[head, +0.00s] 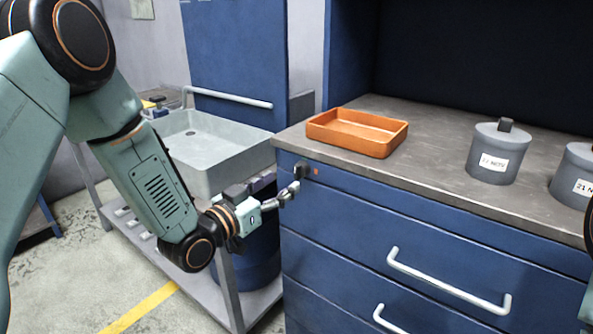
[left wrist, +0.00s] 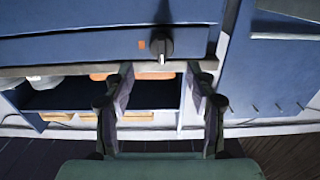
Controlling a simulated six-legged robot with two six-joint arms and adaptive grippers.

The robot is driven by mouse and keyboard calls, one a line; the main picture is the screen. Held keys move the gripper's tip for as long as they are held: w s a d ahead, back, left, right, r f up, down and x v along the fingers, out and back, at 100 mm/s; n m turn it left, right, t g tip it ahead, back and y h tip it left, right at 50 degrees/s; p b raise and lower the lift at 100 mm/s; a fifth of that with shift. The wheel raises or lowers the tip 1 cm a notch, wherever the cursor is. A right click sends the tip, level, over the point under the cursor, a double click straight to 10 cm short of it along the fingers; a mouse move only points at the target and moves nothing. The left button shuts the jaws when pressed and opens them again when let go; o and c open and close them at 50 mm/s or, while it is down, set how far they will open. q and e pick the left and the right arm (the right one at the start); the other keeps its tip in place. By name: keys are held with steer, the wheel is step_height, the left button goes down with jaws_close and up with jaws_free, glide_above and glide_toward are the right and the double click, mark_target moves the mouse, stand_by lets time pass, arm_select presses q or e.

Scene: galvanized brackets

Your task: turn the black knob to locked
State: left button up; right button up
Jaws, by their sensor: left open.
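The black knob (head: 302,170) sits on the blue top drawer front, near its left end, just under the countertop edge. It also shows in the left wrist view (left wrist: 159,42), with a pale pointer line toward the countertop edge. A small orange mark (head: 317,172) is beside the knob, and it shows in the left wrist view (left wrist: 141,45) too. My left gripper (head: 291,190) is open and empty in front of the drawer front, close to the knob. In the left wrist view the knob lies ahead of the gap between the fingers (left wrist: 161,82), apart from them.
An orange tray (head: 358,145) and lidded grey canisters (head: 495,165) stand on the grey countertop (head: 420,175). Drawer handles (head: 447,282) stick out below. A grey basin (head: 215,165) on a cart is left of the cabinet, close behind my left arm.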

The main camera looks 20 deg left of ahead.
mark_target(295, 172)
arm_select(q)
steer(key=shift+w+d, duration=0.25)
steer(key=shift+w, duration=0.2)
steer(key=x, duration=0.5)
steer(key=shift+w+f+b, duration=0.1)
steer(key=shift+w+b, duration=0.15)
steer(key=shift+b, duration=0.05)
steer(key=shift+w+d, duration=0.15)
steer(key=shift+a, duration=0.4)
steer(key=shift+d, duration=0.25)
steer(key=c, duration=0.4)
steer(key=shift+a, duration=0.15)
steer(key=c, duration=0.7)
